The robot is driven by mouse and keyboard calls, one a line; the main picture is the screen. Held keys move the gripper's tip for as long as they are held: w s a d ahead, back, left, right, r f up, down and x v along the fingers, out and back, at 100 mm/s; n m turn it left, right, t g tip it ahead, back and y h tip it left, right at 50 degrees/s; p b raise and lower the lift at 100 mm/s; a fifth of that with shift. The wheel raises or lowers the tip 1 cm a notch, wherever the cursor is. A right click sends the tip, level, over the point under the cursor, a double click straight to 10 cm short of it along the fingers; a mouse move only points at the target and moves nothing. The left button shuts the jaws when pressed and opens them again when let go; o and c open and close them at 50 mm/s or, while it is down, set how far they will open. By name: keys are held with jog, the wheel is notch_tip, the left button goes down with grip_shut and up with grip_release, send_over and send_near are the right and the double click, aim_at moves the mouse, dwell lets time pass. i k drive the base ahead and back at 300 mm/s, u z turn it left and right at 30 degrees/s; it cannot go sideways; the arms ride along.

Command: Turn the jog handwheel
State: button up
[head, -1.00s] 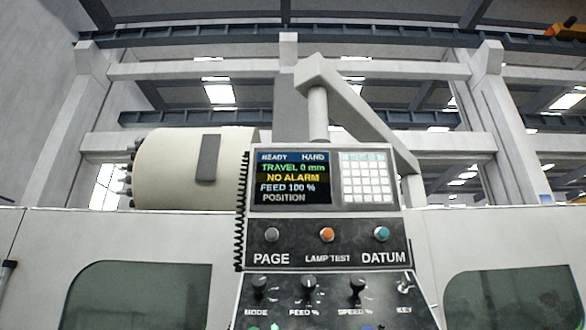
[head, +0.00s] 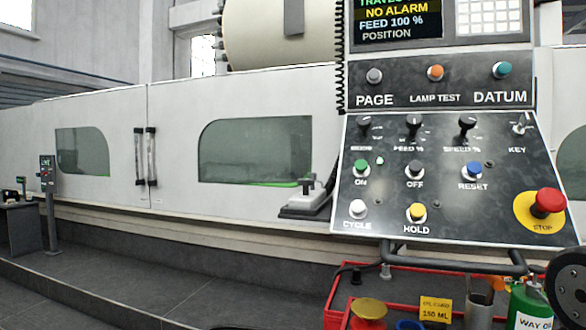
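A black round wheel-like part (head: 567,285) with a pale hub is cut off by the right edge of the head view, below the control panel. I cannot tell whether it is the jog handwheel. The sloped control panel (head: 440,228) carries knobs, a key switch, coloured push buttons and a red STOP button (head: 547,203) on a yellow plate. The screen (head: 400,25) above it is partly cut off and shows NO ALARM and FEED 100 %. My gripper is not in view.
A red trolley (head: 335,300) with a green WAY OIL bottle (head: 530,305) and a yellow-topped item (head: 368,310) stands below the panel. A grey block (head: 305,208) sits left of the panel. A step and grey floor (head: 90,295) lie clear at left.

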aim_at(305, 182)
jog(key=u, duration=1.8)
jog(key=i, duration=1.8)
jog(key=z, duration=1.9)
